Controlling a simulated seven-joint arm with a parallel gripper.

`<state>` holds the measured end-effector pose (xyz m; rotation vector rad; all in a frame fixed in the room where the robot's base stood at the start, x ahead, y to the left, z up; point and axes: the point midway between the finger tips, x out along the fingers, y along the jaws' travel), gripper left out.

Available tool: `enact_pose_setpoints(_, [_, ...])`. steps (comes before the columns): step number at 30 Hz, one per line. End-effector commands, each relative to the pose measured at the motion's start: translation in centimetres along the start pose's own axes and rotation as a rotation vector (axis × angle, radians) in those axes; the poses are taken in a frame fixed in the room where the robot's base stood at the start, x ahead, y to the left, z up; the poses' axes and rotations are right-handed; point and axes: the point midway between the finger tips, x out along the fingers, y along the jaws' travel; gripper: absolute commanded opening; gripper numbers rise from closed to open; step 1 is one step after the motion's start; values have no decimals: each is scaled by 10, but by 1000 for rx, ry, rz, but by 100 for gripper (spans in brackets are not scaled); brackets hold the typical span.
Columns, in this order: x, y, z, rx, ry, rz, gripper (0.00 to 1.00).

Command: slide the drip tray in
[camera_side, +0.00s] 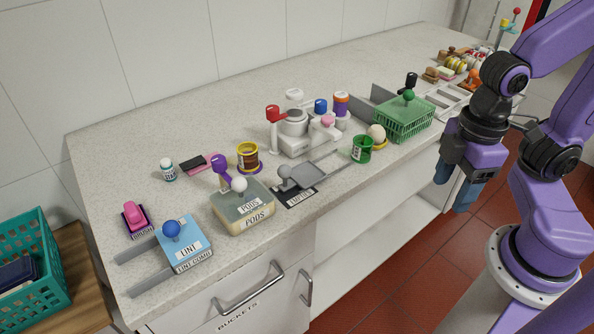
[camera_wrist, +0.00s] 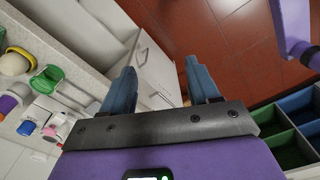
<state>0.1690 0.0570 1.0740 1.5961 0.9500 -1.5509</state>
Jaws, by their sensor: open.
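A flat grey tray (camera_side: 311,173) with a grey ball knob (camera_side: 285,171) sits on thin rails near the counter's front edge, in front of the white coffee machine (camera_side: 294,124). It looks like the drip tray, and a black label plate (camera_side: 296,196) lies at its front. I cannot make it out in the wrist view. My gripper (camera_side: 454,184) is open and empty, hanging beyond the counter's front edge, well to the right of the tray. Its two blue fingers also show apart in the wrist view (camera_wrist: 162,84), with cabinet front and floor beyond.
A green cup (camera_side: 362,149) stands right of the tray, with a green basket (camera_side: 404,119) farther right. A PODS box (camera_side: 242,207) and a blue LINT box (camera_side: 184,243) stand to the left. The counter's back strip is clear.

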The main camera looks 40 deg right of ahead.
Motion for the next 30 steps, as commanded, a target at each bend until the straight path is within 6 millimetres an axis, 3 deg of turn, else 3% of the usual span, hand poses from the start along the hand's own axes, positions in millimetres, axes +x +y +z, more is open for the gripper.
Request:
enact_pose_setpoints(8, [-19, 34, -65, 276, 17, -25, 60])
enact_pose_setpoints(18, [-42, 100, -150, 685, 45, -68, 60])
enact_pose_setpoints(24, [-53, 145, -190, 921, 64, -96, 60])
enact_pose_setpoints(30, [-61, 190, -217, 1130, 85, -124, 60])
